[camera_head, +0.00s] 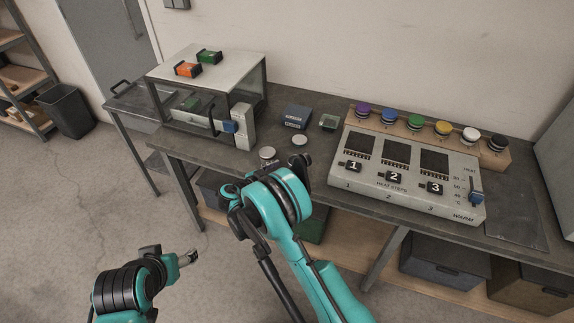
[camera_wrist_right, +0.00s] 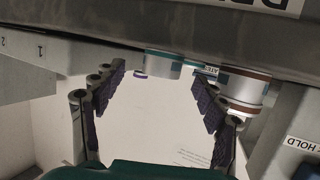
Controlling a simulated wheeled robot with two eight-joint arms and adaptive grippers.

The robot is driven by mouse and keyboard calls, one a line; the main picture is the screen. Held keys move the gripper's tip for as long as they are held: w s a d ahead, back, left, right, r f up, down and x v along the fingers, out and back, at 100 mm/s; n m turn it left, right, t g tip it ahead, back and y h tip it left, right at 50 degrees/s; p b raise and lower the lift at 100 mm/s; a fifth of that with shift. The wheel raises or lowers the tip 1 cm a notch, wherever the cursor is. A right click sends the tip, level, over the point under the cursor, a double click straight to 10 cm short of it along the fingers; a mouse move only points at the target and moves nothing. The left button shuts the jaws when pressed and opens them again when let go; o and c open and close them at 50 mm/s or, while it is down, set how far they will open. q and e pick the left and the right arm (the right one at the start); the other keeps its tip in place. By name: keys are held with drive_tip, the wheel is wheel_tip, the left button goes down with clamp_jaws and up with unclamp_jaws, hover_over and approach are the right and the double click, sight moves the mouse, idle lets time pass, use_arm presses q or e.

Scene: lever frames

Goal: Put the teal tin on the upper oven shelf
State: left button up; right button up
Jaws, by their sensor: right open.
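Two small pale-lidded tins stand near the front of the bench in the head view, a left one (camera_head: 267,153) and a right one (camera_head: 299,140). In the right wrist view, the teal-banded tin (camera_wrist_right: 163,66) is beyond my fingers, and a brown-banded tin (camera_wrist_right: 242,86) is to its right. I cannot tell which is which in the head view. My right gripper (camera_wrist_right: 160,98) is open and empty, apart from both tins. My left gripper (camera_head: 190,258) is low in front of the bench; its jaws are unclear. The oven (camera_head: 248,88) stands at the bench's left end; its shelves are hard to make out.
A blue box (camera_head: 296,115) and a glassy green container (camera_head: 328,122) stand behind the tins. The heat-step panel (camera_head: 400,198) fills the right side.

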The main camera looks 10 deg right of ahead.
sight(296, 163)
drive_tip(key=shift+b+x, duration=0.3)
drive_tip(key=shift+x, duration=0.8)
drive_tip(key=b+x, duration=0.2)
drive_tip(key=x, duration=0.3)
drive_tip(key=shift+w+a+r, duration=0.1)
drive_tip(key=shift+w+r, duration=0.05)
drive_tip(key=shift+w, duration=0.1)
drive_tip(key=shift+r, duration=0.15)
drive_tip(key=c, duration=1.3)
